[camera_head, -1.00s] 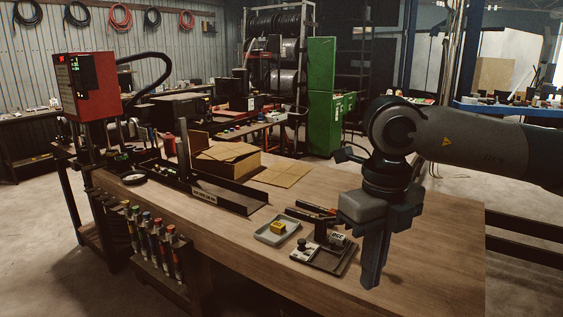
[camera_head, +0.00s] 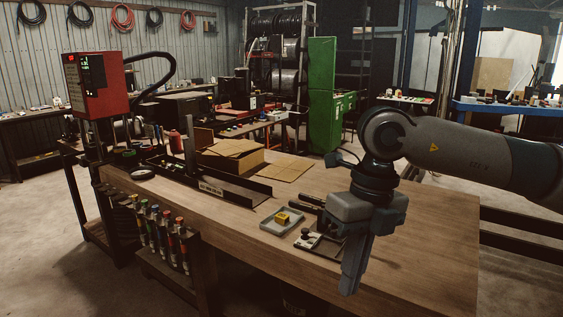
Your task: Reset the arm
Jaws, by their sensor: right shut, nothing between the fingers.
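My right gripper (camera_head: 349,292) hangs from my right arm, which comes in from the right edge. Its fingers point down and are shut with nothing between them. It is in front of the right part of the wooden workbench (camera_head: 430,230) and covers part of a dark tray (camera_head: 308,240) with small metal parts. My left gripper is not in view.
An open cardboard box (camera_head: 236,160) and a long dark channel (camera_head: 235,193) stand farther left. A red machine (camera_head: 97,85) is at the far left. The bench's right end is clear.

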